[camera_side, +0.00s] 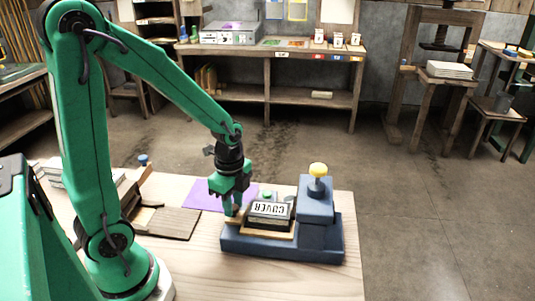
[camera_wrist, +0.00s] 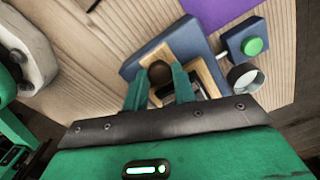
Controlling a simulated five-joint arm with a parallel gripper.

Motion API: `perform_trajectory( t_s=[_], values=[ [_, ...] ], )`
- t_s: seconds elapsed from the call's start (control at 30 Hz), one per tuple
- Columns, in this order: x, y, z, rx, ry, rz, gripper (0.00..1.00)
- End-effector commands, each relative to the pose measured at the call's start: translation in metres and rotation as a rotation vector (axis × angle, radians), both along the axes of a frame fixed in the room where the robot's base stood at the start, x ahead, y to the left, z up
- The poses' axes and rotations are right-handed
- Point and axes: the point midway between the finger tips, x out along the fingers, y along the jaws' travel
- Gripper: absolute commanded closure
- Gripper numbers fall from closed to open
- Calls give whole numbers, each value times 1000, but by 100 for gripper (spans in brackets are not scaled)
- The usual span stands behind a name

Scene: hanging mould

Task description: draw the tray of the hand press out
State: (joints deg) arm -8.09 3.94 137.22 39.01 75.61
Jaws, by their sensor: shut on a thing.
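The hand press (camera_side: 318,205) is a blue base with a taller blue block at its right end and a yellow knob on top. A light wooden tray (camera_side: 266,234) lies on the base, left of the block. A dark block with a white face lettered COVER (camera_side: 270,209) sits in the tray. My gripper (camera_side: 233,212) is at the tray's left end. In the wrist view my gripper (camera_wrist: 160,84) is shut on the tray's round brown knob (camera_wrist: 160,69). The tray's wooden rim (camera_wrist: 208,76) shows there too, partly hidden by my fingers.
A green button on a blue box (camera_wrist: 252,46) and a grey ring-shaped thing (camera_wrist: 243,77) stand close beside the press. A purple sheet (camera_side: 207,194) lies behind my gripper. A brown wooden board (camera_side: 167,223) lies left of the press. Bare table lies in front.

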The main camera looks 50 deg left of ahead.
Motion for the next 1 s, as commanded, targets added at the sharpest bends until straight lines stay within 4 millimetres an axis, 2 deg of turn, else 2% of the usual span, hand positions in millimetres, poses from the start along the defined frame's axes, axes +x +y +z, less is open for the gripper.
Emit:
perform_trajectory(
  t_s=[0.2,0.53,0.57,0.67,1.0],
  values=[
    [-13,16,2,2,-9,4,100],
    [-15,16,1,1,-8,0,100],
    [-15,16,1,1,-8,0,70],
    [-15,16,1,2,-7,0,51],
    [-16,16,1,1,-4,0,51]
  ],
)
